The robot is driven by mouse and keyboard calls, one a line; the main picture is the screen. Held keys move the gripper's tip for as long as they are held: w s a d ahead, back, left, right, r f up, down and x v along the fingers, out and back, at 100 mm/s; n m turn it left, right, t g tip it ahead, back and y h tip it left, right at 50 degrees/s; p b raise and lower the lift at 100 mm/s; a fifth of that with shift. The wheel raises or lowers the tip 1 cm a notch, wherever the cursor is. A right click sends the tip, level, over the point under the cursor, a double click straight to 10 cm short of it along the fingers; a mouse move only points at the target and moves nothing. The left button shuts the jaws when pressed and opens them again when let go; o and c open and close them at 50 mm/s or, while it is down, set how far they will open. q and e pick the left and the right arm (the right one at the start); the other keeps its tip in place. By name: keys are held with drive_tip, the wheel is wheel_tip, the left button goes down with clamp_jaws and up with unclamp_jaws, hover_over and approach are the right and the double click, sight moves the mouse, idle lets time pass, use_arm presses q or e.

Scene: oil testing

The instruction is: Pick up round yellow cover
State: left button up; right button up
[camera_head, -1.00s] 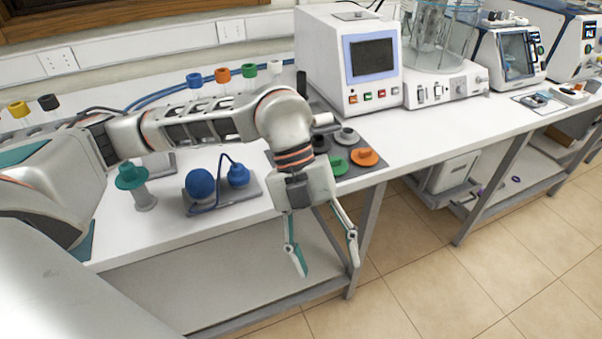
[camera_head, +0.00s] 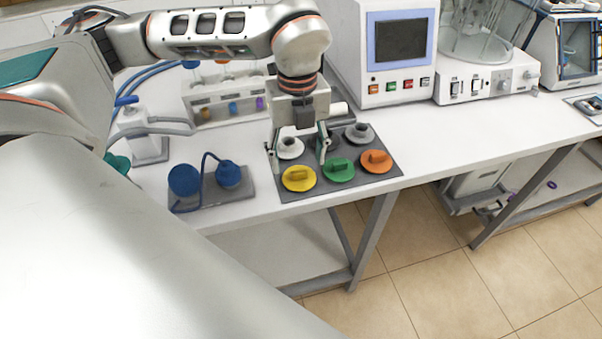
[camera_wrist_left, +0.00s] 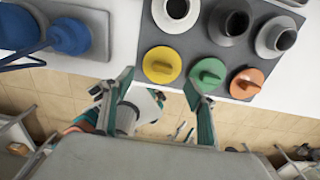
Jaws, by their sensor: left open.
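The round yellow cover (camera_head: 299,179) with a raised grip bar lies at the front left of a dark grey mat (camera_head: 384,184) on the bench. It also shows in the left wrist view (camera_wrist_left: 162,65). My left gripper (camera_head: 298,163) is open and empty, pointing down above the mat. In the head view its fingers are just behind the yellow cover, around the white cup. In the left wrist view the fingertips (camera_wrist_left: 160,82) lie on either side just below the cover. My right gripper is not in view.
A green cover (camera_head: 338,170) and an orange cover (camera_head: 376,161) lie to the right of the yellow one. Cups stand behind them, including a white one (camera_head: 290,149). A blue two-knob device (camera_head: 228,176) stands to the left. A white instrument (camera_head: 385,60) stands behind.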

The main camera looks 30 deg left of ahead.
sight(299, 170)
use_arm(q)
drive_tip(key=f, duration=0.4)
drive_tip(key=shift+w+f+p, duration=0.25)
drive_tip(key=shift+p, duration=0.15)
drive_tip(key=shift+f, duration=0.4)
drive_tip(key=c, duration=0.7)
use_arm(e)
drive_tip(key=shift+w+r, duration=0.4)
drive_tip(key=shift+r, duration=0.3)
use_arm(q)
drive_tip(key=shift+r, duration=0.15)
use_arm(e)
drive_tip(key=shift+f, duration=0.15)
